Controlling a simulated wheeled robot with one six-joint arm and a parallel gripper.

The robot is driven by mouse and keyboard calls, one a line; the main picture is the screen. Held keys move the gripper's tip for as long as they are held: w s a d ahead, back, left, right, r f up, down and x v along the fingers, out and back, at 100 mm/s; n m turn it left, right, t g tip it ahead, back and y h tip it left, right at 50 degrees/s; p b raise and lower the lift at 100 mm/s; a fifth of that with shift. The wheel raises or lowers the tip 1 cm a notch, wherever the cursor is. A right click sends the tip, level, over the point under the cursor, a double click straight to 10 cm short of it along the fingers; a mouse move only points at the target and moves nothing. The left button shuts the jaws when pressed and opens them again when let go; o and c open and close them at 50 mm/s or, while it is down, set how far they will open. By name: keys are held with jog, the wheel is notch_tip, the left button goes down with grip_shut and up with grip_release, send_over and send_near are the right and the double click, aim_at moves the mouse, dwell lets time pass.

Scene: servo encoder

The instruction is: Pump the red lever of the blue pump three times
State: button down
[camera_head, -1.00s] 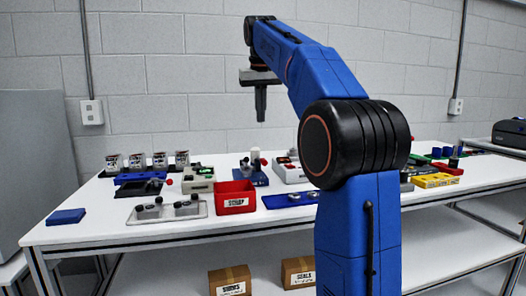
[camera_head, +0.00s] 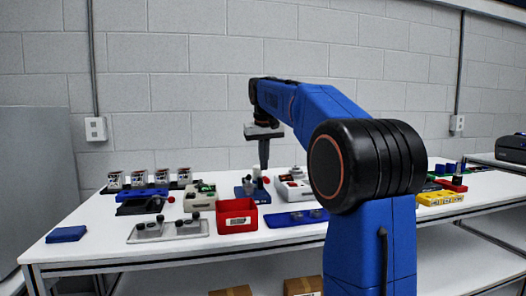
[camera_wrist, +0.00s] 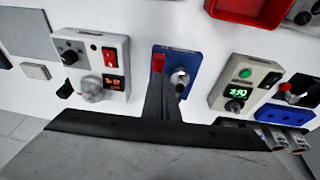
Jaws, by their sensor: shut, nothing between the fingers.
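The blue pump (camera_head: 243,191) stands on the table behind the red bin, with a pale cylinder on top. In the wrist view the pump's blue base (camera_wrist: 196,60) carries a round metal part, and its red lever (camera_wrist: 158,62) shows as a short red piece at the left. My gripper (camera_head: 264,167) points down just above the pump; its fingers are shut with nothing between them. In the wrist view the gripper (camera_wrist: 163,80) covers the lower left part of the pump, close to the lever. I cannot tell whether the fingers touch the lever.
A red bin (camera_head: 237,216) stands in front of the pump. A beige control box (camera_head: 200,198) is to its left and a white box with a red switch (camera_wrist: 92,60) is on its other side. A grey plate with knobs (camera_head: 168,231) and a blue tray (camera_head: 295,218) lie nearer the front edge.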

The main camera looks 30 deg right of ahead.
aim_at(266, 181)
jog(key=shift+s+d+f, duration=0.1)
jog(key=shift+d+f, duration=0.05)
jog(key=shift+f, duration=0.45)
jog(key=shift+d+f, duration=0.1)
jog(key=shift+f, duration=0.45)
jog(key=shift+s+a+f+t+h, duration=0.1)
jog(key=shift+s+f+t+h, duration=0.15)
jog(key=shift+f+t, duration=0.35)
jog(key=shift+s+a+f+t+h, duration=0.15)
jog(key=shift+s+f+t, duration=0.15)
jog(key=shift+f+t, duration=0.25)
jog(key=shift+s+f, duration=0.15)
jog(key=shift+f, duration=0.7)
jog(key=shift+r, duration=0.1)
jog(key=shift+s+a+r, duration=0.1)
jog(key=shift+r, duration=0.2)
jog(key=v, duration=1.3)
jog(key=shift+a, duration=0.25)
